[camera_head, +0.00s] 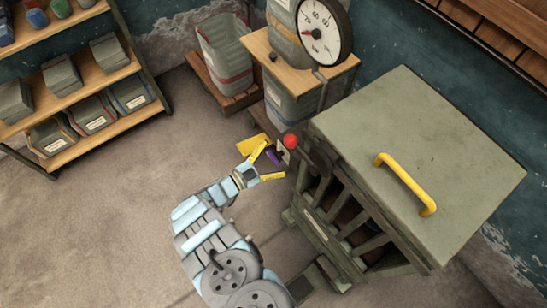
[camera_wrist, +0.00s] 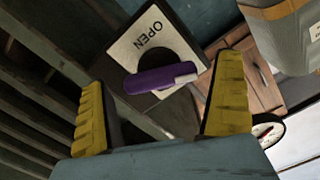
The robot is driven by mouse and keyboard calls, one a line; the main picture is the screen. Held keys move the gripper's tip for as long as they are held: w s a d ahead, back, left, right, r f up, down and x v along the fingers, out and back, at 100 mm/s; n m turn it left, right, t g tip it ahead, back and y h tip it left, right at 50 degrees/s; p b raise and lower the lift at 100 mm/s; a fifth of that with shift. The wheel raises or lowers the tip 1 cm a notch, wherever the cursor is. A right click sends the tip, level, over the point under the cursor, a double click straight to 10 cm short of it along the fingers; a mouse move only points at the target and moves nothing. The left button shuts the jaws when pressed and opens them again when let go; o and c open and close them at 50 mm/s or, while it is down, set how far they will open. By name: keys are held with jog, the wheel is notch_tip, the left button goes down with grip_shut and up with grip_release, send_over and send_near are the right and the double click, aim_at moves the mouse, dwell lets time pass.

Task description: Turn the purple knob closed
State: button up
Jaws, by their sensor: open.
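The purple knob (camera_wrist: 160,79) is an elongated bar handle on a dark round hub, with a pale tip at its right end in the wrist view. In the head view the purple knob (camera_head: 273,157) is small, at the side of the green-grey cabinet. My gripper (camera_wrist: 163,112) is open, its two yellow fingers apart to either side of the knob in the wrist view, with nothing between them. In the head view my gripper (camera_head: 268,162) is beside the knob; contact cannot be told.
A red ball-shaped knob (camera_head: 291,141) sits just above the purple one. The slatted cabinet (camera_head: 420,150) with a yellow handle (camera_head: 405,184) stands to the right. A dial scale (camera_head: 322,32) on a wooden stand is behind. Shelves (camera_head: 70,85) are at left, with open floor between.

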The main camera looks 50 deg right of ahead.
jog(key=c, duration=1.2)
